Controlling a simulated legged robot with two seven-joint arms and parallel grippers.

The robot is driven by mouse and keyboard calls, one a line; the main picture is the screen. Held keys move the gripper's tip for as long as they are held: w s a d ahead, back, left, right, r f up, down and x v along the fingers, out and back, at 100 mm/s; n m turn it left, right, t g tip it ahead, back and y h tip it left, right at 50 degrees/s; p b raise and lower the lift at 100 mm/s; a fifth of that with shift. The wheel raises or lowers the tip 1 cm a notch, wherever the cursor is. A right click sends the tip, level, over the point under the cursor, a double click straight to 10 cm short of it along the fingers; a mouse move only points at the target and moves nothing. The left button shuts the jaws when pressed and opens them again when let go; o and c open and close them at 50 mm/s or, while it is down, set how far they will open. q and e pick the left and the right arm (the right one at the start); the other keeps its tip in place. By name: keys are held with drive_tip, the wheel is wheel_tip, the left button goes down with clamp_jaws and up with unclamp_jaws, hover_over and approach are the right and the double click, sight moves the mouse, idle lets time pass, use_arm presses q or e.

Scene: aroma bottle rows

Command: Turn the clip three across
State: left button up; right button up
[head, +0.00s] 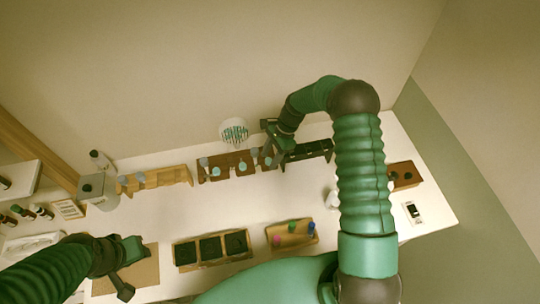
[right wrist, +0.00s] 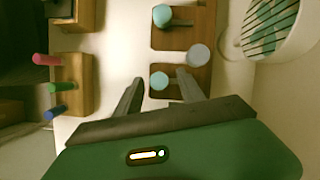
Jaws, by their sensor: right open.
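I cannot tell which piece is the clip. A dark brown wooden row (head: 216,174) at the back of the table carries teal round pieces (head: 242,166) and grey-blue ones. My right gripper (head: 272,143) is over its right end, jaws open. In the right wrist view the open fingers (right wrist: 158,95) are either side of a teal round piece (right wrist: 159,81) on a brown block (right wrist: 177,89), with a grey-blue round piece (right wrist: 199,55) just beyond the right finger. Contact cannot be told; nothing appears held. My left gripper (head: 130,270) is open and empty above a tan mat (head: 143,275).
A light wood row (head: 175,176) stands left, a black rack (head: 308,151) right of the brown row. A round green-striped thing (head: 234,131) is behind. In front are a tray with black squares (head: 210,249) and a peg block (head: 292,236). The table's middle is clear.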

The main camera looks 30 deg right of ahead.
clamp_jaws()
idle(0.3)
drive_tip(key=n+b, duration=0.1)
drive_tip(key=n, duration=0.1)
drive_tip(key=n+g+b, duration=0.1)
drive_tip(key=b, duration=0.1)
drive_tip(key=shift+w+f+n, duration=0.1)
drive_tip(key=shift+w+n, duration=0.1)
drive_tip(key=shift+n, duration=0.2)
drive_tip(key=n+b, duration=0.1)
drive_tip(key=n+g+h+b, duration=0.1)
drive_tip(key=n, duration=0.1)
drive_tip(key=shift+w+a+n+g, duration=0.1)
drive_tip(key=shift+n+g, duration=0.2)
drive_tip(key=n+b, duration=0.1)
drive_tip(key=n, duration=0.1)
drive_tip(key=shift+n+g+h, duration=0.4)
drive_tip(key=n, duration=0.1)
drive_tip(key=n+b, duration=0.1)
drive_tip(key=shift+a+r+n+g+h, duration=0.1)
drive_tip(key=shift+r+n+g+h, duration=0.1)
drive_tip(key=shift+n+g+h, duration=0.15)
drive_tip(key=n+h, duration=0.2)
drive_tip(key=n, duration=0.3)
drive_tip(key=shift+w+a+r+b, duration=0.1)
drive_tip(key=shift+b, duration=0.3)
